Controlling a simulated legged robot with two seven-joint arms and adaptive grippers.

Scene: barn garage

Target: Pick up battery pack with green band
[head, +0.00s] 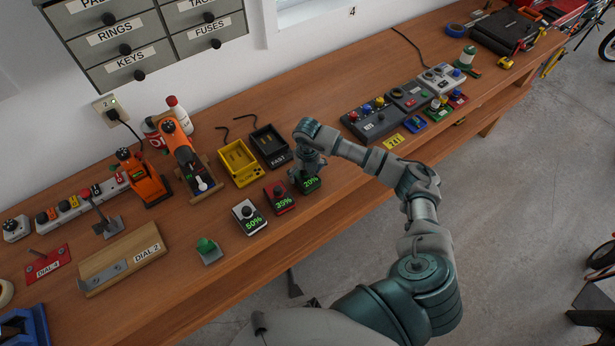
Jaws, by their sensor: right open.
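Three small battery packs with lit percent displays stand in a row on the wooden bench. One is a white pack (250,218) reading 50%, one a red pack (280,199) reading about 20%. The third, a dark pack (311,185) also reading about 20%, is at the right end; its edge looks greenish. My right gripper (307,172) points down directly over this dark pack, its fingers open. The gripper hides the pack's top, and I cannot tell whether the fingers touch it. My left gripper is out of view.
Behind the packs are a yellow charger (238,163) and a black charger (271,147) marked FAST. Orange drills (143,178) stand to the left. A green-knobbed block (208,250) is near the front edge. Control boxes (376,119) lie to the right; bare bench (340,186) lies between.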

